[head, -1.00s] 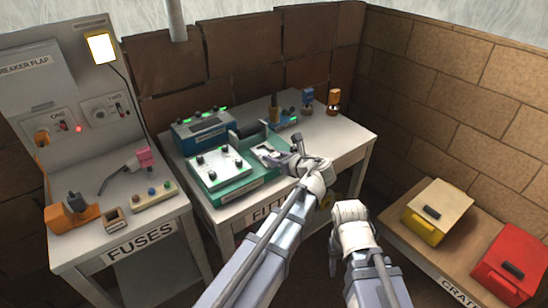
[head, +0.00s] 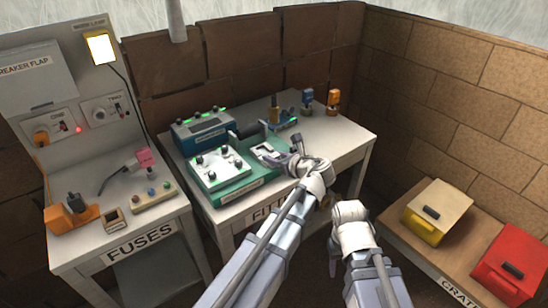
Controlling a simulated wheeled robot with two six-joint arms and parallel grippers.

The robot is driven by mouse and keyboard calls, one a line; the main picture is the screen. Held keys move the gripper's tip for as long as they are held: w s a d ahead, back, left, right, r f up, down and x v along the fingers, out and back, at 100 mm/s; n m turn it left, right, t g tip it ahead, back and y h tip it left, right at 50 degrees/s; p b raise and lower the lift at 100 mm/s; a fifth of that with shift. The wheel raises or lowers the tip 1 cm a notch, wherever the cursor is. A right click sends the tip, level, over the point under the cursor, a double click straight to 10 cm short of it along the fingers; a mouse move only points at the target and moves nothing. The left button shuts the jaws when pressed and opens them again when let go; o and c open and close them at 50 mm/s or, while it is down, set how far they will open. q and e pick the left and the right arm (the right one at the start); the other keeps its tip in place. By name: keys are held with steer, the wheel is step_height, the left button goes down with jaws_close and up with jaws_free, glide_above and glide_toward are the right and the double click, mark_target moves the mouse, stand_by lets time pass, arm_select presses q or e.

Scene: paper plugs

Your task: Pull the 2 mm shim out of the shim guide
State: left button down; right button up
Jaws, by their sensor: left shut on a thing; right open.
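The green fixture (head: 267,151) with a pale slotted top, which looks like the shim guide, is on the FITTING table beside the white knobbed panel. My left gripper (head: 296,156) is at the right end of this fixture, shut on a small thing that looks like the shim. The fingers and wrist hide most of it, so I cannot tell how much of it is still inside the guide. My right gripper (head: 350,209) is open and empty in front of the table, with its fingers mostly hidden.
A white panel with black knobs (head: 219,164) and a blue box (head: 202,129) stand left of the fixture. Small upright tools (head: 333,101) stand at the back right. The right part of the tabletop (head: 335,139) is clear. Yellow (head: 437,213) and red crates are lower right.

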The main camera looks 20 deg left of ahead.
arm_select(q)
steer(key=shift+s+d, duration=0.6)
steer(key=shift+d, duration=0.15)
stand_by(1.2)
steer(key=shift+s+d, duration=0.2)
steer(key=shift+d, duration=0.1)
steer(key=shift+s+d, duration=0.25)
steer(key=shift+s+d, duration=0.2)
steer(key=shift+d, duration=0.1)
steer(key=shift+s+d, duration=0.25)
steer(key=shift+d, duration=0.05)
